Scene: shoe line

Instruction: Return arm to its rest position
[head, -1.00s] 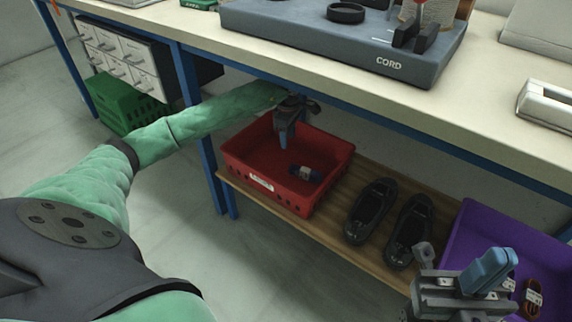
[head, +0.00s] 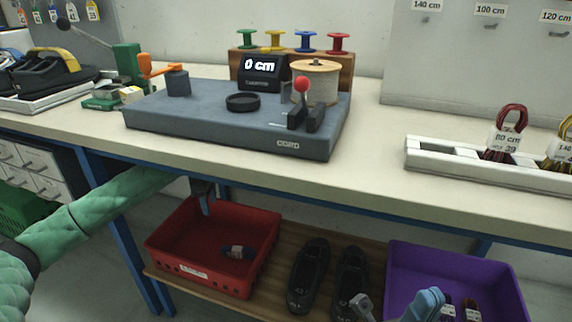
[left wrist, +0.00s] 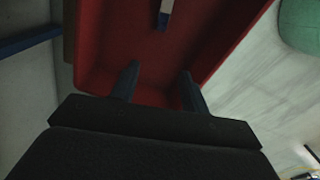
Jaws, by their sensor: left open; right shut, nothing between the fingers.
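My left arm reaches under the workbench from the left. Its gripper (head: 205,200) is above the red crate (head: 215,283) on the lower shelf. In the left wrist view the two fingers (left wrist: 158,88) are apart with nothing between them. A small dark lace bundle with a pale label (head: 237,252) lies in the red crate; part of it also shows in the left wrist view (left wrist: 166,10). My right gripper (head: 400,306) shows at the bottom edge, in front of the shoes and purple crate, partly cut off; nothing is seen held in it.
The workbench (head: 372,160) overhangs the shelf and my left forearm. A pair of black shoes (head: 309,270) stands between the red crate and a purple crate (head: 450,258) holding labelled bundles. On the bench are a grey cord machine (head: 190,120) and a white rack (head: 450,165).

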